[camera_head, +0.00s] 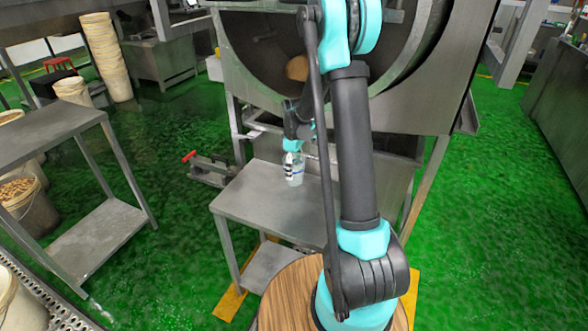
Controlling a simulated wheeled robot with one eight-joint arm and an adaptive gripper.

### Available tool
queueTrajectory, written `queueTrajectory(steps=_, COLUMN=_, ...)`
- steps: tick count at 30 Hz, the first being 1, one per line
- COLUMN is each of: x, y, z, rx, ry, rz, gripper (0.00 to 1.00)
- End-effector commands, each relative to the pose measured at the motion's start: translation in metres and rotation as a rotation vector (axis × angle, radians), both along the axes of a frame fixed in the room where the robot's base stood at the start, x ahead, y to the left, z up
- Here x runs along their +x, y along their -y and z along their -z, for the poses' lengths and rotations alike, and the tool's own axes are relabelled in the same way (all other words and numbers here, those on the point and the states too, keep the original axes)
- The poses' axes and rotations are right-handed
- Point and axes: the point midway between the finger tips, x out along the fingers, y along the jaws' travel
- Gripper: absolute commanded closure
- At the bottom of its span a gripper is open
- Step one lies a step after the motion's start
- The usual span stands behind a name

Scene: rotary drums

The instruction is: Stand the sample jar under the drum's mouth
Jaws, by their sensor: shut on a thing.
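The sample jar (294,174) is a small clear jar with a pale blue tint, seen near the middle of the view. My gripper (293,152) is shut on it from above. The jar is upright over the grey metal stand (250,205), near its far edge; I cannot tell whether its base touches the top. The drum (408,62) is a large round metal opening behind and above the jar, with a brownish lump (297,68) inside. My arm hides part of the drum and of the stand's right side.
A grey side table (45,140) stands at the left, with buckets (30,205) beyond it. Stacked buckets (107,60) are at the back left. A metal bench (565,100) is at the right.

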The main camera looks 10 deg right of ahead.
Motion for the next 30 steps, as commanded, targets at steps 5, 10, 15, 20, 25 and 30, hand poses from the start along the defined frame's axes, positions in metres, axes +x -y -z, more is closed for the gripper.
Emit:
queueTrajectory(steps=5, x=0.0, y=0.0, z=0.0, rx=0.0, ry=0.0, rz=0.0, gripper=0.71)
queueTrajectory(steps=10, x=0.0, y=0.0, z=0.002, rx=0.0, ry=0.0, rz=0.0, gripper=0.36)
queueTrajectory(steps=15, x=0.0, y=0.0, z=0.002, rx=0.0, ry=0.0, rz=0.0, gripper=0.19)
queueTrajectory(steps=20, x=0.0, y=0.0, z=0.002, rx=0.0, ry=0.0, rz=0.0, gripper=0.19)
queueTrajectory(steps=25, x=0.0, y=0.0, z=0.0, rx=0.0, ry=0.0, rz=0.0, gripper=0.19)
queueTrajectory(steps=30, x=0.0, y=0.0, z=-0.019, rx=0.0, ry=0.0, rz=0.0, gripper=0.19)
